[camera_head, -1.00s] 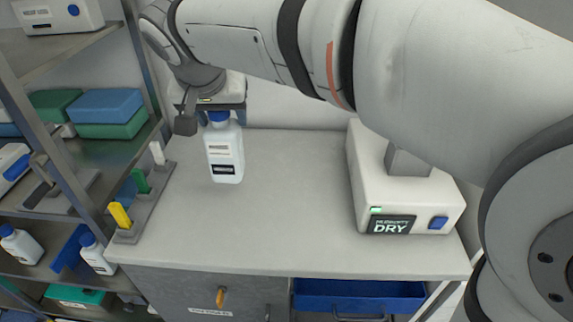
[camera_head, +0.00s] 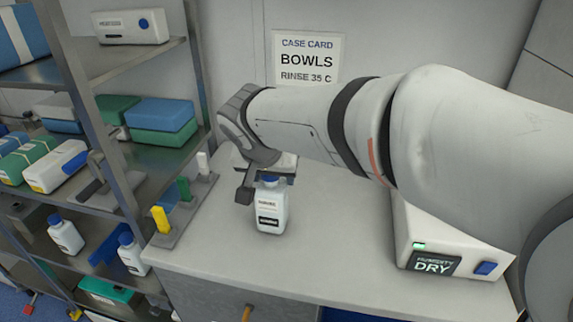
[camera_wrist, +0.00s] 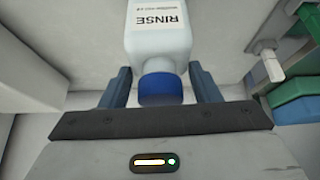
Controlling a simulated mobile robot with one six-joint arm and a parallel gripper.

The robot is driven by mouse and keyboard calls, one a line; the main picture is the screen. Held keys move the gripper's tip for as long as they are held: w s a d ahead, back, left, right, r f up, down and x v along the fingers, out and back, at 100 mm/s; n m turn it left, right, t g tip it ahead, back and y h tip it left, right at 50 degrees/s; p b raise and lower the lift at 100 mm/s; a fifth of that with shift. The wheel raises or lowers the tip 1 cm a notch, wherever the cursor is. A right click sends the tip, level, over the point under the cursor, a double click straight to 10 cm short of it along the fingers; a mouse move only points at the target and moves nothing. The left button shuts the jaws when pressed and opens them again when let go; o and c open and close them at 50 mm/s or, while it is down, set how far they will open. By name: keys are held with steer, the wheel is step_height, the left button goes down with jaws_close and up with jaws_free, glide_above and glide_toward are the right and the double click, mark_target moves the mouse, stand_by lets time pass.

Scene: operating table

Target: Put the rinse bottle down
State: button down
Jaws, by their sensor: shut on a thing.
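The rinse bottle (camera_head: 271,208) is white with a blue cap and stands upright over the left part of the worktop (camera_head: 330,245). I cannot tell whether its base touches the surface. My gripper (camera_head: 268,180) is at its neck, shut on it from above and behind. In the wrist view the bottle (camera_wrist: 160,35) shows its RINSE label, with its cap towards my palm and a finger of my gripper (camera_wrist: 161,75) on each side.
A dryness box (camera_head: 455,255) reading DRY stands at the right. A rack with yellow, green and white tags (camera_head: 183,205) lines the left edge. A shelf unit (camera_head: 120,170) stands further left. Clear worktop lies right of the bottle.

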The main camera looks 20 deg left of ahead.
steer(key=shift+f, duration=0.15)
steer(key=shift+c, duration=2.4)
jaws_free()
steer(key=shift+r, duration=0.2)
steer(key=shift+s+r, duration=0.1)
steer(key=shift+r, duration=0.2)
steer(key=v, duration=1.1)
steer(key=shift+r+p, duration=0.15)
steer(key=shift+p, duration=0.2)
steer(key=shift+s, duration=0.15)
